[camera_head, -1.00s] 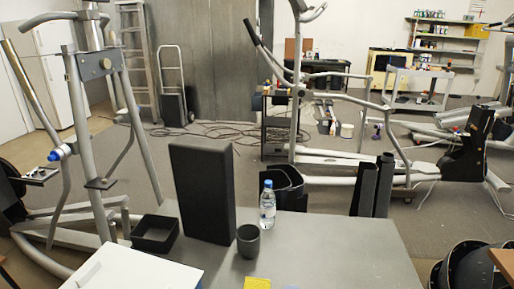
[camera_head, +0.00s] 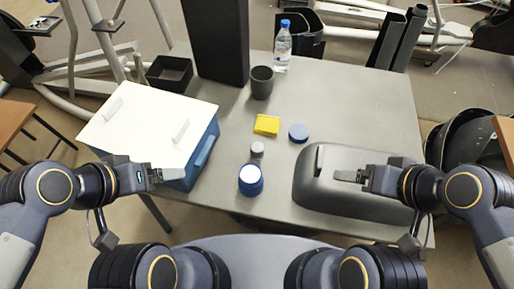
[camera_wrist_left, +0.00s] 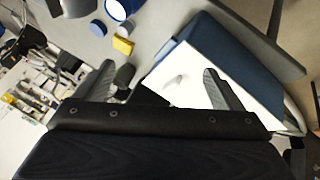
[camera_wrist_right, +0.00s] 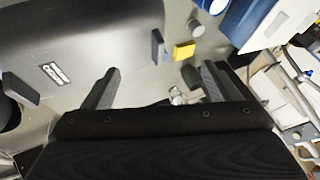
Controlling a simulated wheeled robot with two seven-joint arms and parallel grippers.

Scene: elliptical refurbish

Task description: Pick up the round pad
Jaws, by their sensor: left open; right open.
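The round pad (camera_head: 298,133) is a small flat blue disc on the grey table, right of a yellow sponge (camera_head: 266,125). It also shows in the left wrist view (camera_wrist_left: 97,28). My left gripper (camera_head: 165,175) is over the front edge of the white-lidded blue box, left of and nearer than the pad. My right gripper (camera_head: 350,176) is above the dark rounded case, right of and nearer than the pad. The finger pairs in the left wrist view (camera_wrist_left: 160,72) and right wrist view (camera_wrist_right: 160,70) are spread and empty. Neither touches the pad.
The white-lidded box (camera_head: 125,118) stands left and the dark case (camera_head: 318,175) right. A small grey cylinder (camera_head: 257,149), a blue-and-white container (camera_head: 251,180), a dark cup (camera_head: 262,82), a bottle (camera_head: 283,45) and a tall black block (camera_head: 215,35) surround the middle. The table right of the pad is clear.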

